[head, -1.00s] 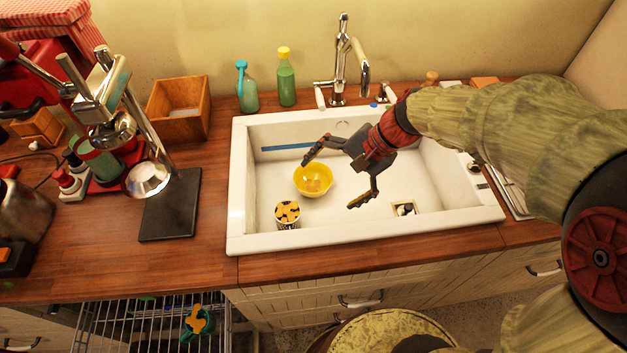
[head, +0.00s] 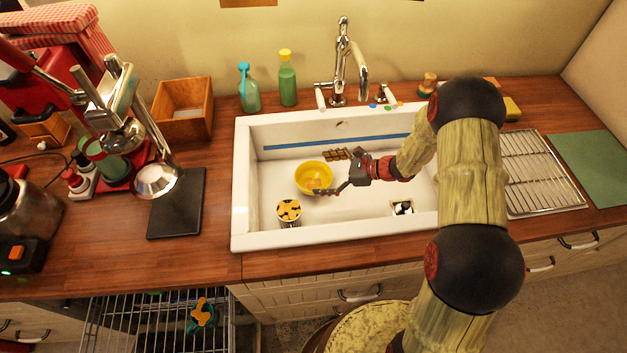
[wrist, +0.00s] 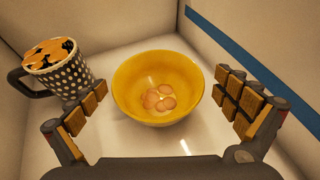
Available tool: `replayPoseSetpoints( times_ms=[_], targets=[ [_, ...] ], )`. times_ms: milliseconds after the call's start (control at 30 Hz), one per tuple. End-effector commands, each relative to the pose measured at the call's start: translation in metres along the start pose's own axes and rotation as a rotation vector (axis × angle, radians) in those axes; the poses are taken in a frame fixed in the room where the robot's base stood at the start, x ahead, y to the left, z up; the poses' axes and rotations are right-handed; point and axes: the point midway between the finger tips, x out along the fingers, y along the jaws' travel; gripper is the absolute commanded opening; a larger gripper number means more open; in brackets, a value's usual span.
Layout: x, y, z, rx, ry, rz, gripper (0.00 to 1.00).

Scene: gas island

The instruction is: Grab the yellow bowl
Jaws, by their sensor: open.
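The yellow bowl (head: 313,174) sits upright on the floor of the white sink, and it also shows in the wrist view (wrist: 158,82). Several small round pinkish-brown things (wrist: 158,98) lie inside it. My gripper (head: 328,172) is open and empty, just right of the bowl in the head view. In the wrist view my gripper (wrist: 165,105) has its padded fingers spread to the left and right, with the bowl between and ahead of them. I see no clear contact with the bowl.
A dark dotted mug (wrist: 62,72) with orange-and-black contents stands left of the bowl, close to the left finger. The sink wall with a blue stripe (wrist: 250,45) rises behind. The faucet (head: 345,65) stands at the sink's back edge. The sink's rim (head: 330,243) surrounds the bowl.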

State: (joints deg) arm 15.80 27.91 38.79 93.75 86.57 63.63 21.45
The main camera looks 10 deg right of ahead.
Motion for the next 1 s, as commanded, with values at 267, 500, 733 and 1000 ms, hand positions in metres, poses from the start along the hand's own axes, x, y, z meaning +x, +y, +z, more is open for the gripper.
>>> replayPoseSetpoints(
  times_ms=[267, 500, 733, 1000],
  targets=[
    [0.025, 0.000, -0.004, 0.010, -0.002, -0.003, 1.00],
    [0.045, 0.002, -0.009, 0.008, -0.002, -0.002, 1.00],
    [0.076, 0.003, -0.012, 0.006, -0.002, -0.002, 1.00],
    [0.079, 0.003, -0.010, 0.008, -0.002, -0.004, 0.99]
  ],
)
